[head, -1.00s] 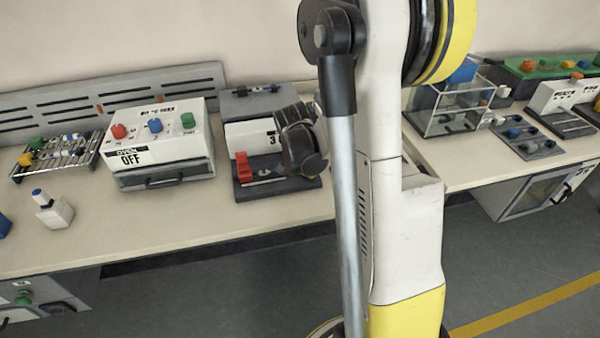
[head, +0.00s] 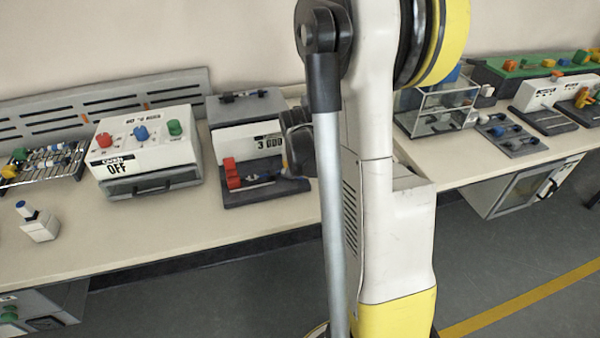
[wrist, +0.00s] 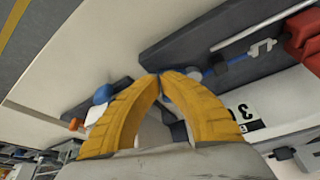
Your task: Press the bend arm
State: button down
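The machine with the "3 000" label (head: 252,141) stands on the bench left of my arm. Its dark base (head: 240,195) carries a red block (head: 231,174) and a pale rod. In the wrist view, the red block (wrist: 302,40), a silver rod (wrist: 262,28) and a blue-and-white part (wrist: 235,65) show on the dark base. I cannot tell for certain which part is the bend arm. My gripper (wrist: 162,76) has yellow fingers with tips together, nothing visible between them, over or at the base's edge. Contact is unclear. In the head view it is mostly hidden behind my arm.
A clear box (head: 437,108) stands on the right bench. The bench front (head: 170,235) is clear.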

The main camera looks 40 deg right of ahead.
jog(key=shift+w+d+n+t+y, duration=0.15)
jog(key=shift+d+n+t+y, duration=0.15)
jog(key=shift+d+n, duration=0.5)
jog(key=shift+w+d, duration=0.3)
jog(key=shift+d, duration=0.15)
dwell(0.9)
dwell(0.4)
